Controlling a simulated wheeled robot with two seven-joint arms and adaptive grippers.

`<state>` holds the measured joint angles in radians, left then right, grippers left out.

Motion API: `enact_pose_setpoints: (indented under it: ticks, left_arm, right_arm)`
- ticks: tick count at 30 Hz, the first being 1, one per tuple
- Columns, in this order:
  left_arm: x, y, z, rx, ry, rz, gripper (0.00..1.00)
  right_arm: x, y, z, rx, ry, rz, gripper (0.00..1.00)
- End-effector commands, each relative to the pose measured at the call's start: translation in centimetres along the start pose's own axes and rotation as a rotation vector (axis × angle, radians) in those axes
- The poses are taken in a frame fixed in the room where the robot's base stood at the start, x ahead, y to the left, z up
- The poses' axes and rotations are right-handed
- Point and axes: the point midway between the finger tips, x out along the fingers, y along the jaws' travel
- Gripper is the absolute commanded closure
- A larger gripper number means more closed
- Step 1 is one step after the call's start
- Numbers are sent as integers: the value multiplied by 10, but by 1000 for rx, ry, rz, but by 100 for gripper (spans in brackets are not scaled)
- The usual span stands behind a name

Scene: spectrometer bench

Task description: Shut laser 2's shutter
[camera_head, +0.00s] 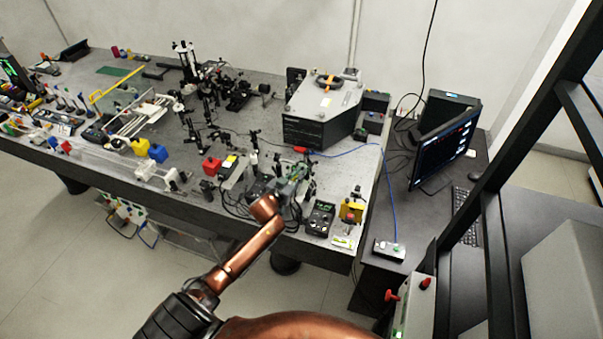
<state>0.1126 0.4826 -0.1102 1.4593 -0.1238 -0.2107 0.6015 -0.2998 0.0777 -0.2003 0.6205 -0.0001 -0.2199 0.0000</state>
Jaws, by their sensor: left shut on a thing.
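My left arm comes up from the bottom in the head view. Its left gripper (287,187) is small and grey, among the optics near the table's front edge. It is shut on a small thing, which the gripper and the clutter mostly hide. A green part (298,170) stands just behind the gripper. A laser-like box with a yellow label (229,163) lies to its left, beside a red block (211,166). I cannot read which laser is number 2, nor make out its shutter's position. My right gripper is not in view.
A controller with a lit display (320,218) and a yellow box with a red button (351,212) stand right of the gripper. A large grey spectrometer housing (322,112) is behind. Loose cables lie around the gripper. A monitor (443,150) stands on the right desk.

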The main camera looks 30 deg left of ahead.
Motion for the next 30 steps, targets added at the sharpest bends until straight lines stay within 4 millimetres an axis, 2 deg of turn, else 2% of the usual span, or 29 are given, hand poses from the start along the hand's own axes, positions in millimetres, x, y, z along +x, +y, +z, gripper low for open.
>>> enact_pose_setpoints:
  ticks: [18,19,24,26,30]
  left_arm:
    - [0,-3,1,-44,7,8,100]
    - [0,-3,1,-44,7,8,88]
    - [0,-3,1,-44,8,8,76]
    - [0,-3,1,-44,8,8,73]
    - [0,-3,1,-43,8,9,73]
  right_arm:
    - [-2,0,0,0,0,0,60]
    - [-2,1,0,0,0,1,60]
    - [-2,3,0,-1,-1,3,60]
    - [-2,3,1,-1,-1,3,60]
    - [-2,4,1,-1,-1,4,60]
